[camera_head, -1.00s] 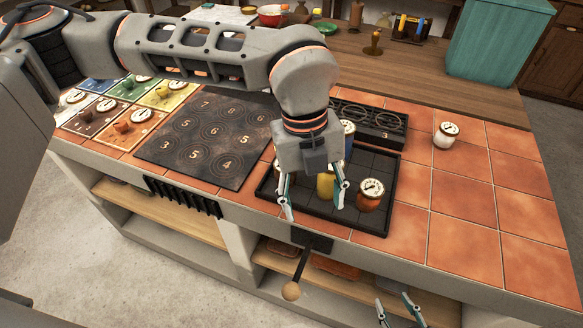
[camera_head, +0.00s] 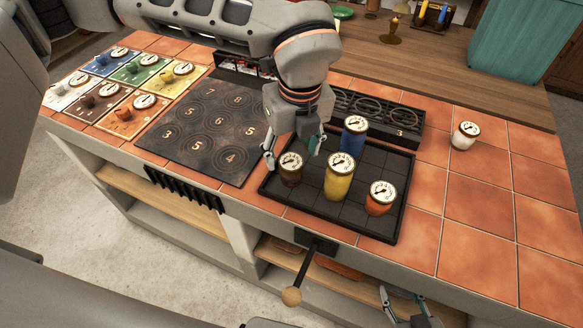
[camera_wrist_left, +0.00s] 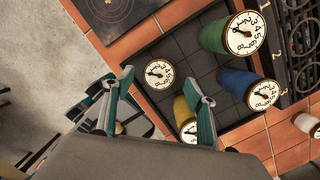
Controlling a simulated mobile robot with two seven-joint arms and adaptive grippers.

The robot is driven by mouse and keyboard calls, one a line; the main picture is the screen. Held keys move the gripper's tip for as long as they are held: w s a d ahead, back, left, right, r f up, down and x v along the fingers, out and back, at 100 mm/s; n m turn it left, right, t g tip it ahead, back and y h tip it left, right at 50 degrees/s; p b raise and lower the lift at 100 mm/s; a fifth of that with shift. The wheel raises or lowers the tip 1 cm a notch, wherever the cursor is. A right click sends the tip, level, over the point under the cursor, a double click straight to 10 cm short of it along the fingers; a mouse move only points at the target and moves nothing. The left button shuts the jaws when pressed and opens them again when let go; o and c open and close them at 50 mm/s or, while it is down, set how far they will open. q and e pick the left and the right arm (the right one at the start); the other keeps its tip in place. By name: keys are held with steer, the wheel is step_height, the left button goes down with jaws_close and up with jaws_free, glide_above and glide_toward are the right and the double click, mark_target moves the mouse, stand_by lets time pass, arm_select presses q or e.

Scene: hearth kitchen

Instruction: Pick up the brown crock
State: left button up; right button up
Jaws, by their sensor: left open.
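The brown crock (camera_head: 290,172), with a white dial lid, stands upright at the left side of the black tray (camera_head: 350,225). In the left wrist view its dial lid (camera_wrist_left: 159,74) lies between and just beyond the fingertips. My left gripper (camera_head: 290,157) is open above and around the back of the brown crock, fingers pointing down. I cannot tell whether they touch it. My right gripper (camera_head: 402,296) shows at the bottom edge, fingers apart and empty, in front of the counter.
Beside it on the tray stand a yellow crock (camera_head: 338,183), an orange crock (camera_head: 379,203) and a blue crock (camera_head: 353,140). A green crock (camera_wrist_left: 214,37) shows in the left wrist view. A white crock (camera_head: 464,142) stands on clear tiles at right.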

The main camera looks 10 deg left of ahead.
mark_target(292, 161)
arm_select(q)
steer(key=f, duration=0.4)
steer(key=shift+w+a+f, duration=0.2)
steer(key=shift+w+a, duration=0.05)
steer(key=c, duration=1.4)
steer(key=shift+r, duration=0.15)
